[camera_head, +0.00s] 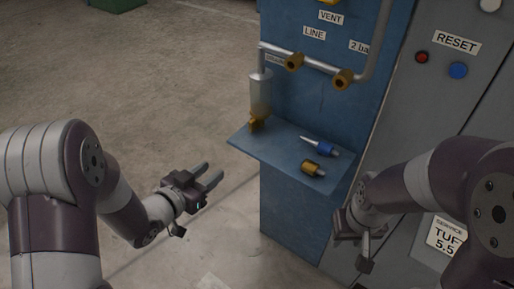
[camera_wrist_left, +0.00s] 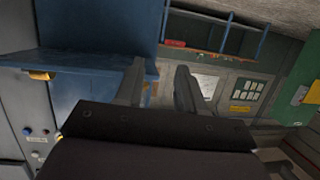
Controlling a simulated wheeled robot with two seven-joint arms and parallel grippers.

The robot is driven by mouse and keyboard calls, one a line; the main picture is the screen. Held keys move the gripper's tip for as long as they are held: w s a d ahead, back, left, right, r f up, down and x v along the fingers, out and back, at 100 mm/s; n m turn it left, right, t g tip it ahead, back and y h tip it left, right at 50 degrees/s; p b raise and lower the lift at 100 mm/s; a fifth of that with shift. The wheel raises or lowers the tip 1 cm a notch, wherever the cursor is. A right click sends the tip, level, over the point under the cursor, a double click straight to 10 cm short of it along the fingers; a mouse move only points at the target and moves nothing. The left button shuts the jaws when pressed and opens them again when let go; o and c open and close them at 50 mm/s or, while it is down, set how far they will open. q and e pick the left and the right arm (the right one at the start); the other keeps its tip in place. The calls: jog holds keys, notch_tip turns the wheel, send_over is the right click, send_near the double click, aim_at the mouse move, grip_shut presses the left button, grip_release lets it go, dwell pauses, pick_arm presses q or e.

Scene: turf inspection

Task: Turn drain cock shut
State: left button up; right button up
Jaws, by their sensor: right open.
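A brass drain cock (camera_head: 257,122) sits under the grey cylinder (camera_head: 261,92) on the blue panel, just above the left end of the small shelf. Its handle is too small to read as open or shut. My left gripper (camera_head: 213,170) is open and empty, in the air left of and below the shelf, apart from the cock. In the left wrist view, its two fingers (camera_wrist_left: 160,72) stand apart with nothing between them. My right gripper (camera_head: 355,248) is open, low in front of the grey cabinet, to the right of the shelf.
The blue shelf (camera_head: 266,150) holds a blue-ended fitting (camera_head: 326,149) and a brass fitting (camera_head: 312,168). Above are a pipe with two brass fittings (camera_head: 318,67) and labels. The grey cabinet has a red button (camera_head: 422,57) and a blue button (camera_head: 458,70).

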aim_at(249, 126)
pick_arm(q)
notch_tip(249, 126, up, 6)
jog(key=d+m+t+h, duration=0.1)
jog(key=d+t+h, duration=0.1)
jog(key=h, duration=0.1)
jog(key=b+x, duration=0.3)
jog(key=x, duration=0.9)
jog(key=shift+d, duration=0.25)
jog(key=shift+w, duration=0.1)
jog(key=c, duration=0.7)
jog(key=n+p, duration=0.5)
jog(key=shift+a+r, duration=0.1)
jog(key=shift+r, duration=0.1)
jog(key=shift+f+n, duration=0.15)
jog(key=shift+n, duration=0.25)
jog(key=shift+f, duration=0.15)
pick_arm(e)
notch_tip(249, 126, up, 2)
jog(key=shift+r, duration=0.25)
